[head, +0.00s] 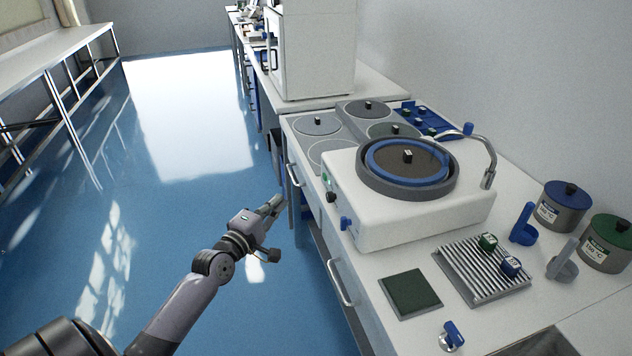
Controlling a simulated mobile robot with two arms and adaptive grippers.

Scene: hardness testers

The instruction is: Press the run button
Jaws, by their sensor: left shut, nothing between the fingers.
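A white polishing machine (420,213) with a round dark disc in a blue ring stands on the bench. On its left-facing front are a small green button (326,181), a black knob (331,197) below it, and a blue knob (345,223) nearer me. Which of them is the run button I cannot read at this size. My left gripper (274,203) is shut and empty. It appears left of the machine's front, over the floor beside the bench, apart from the controls. My right gripper is not in view.
The bench edge and drawer handles (340,280) lie right of my left arm. A ribbed rack (482,268), a green pad (410,292) and lidded pots (562,207) sit on the bench. A curved tap (490,160) stands behind the disc. The blue floor at left is clear.

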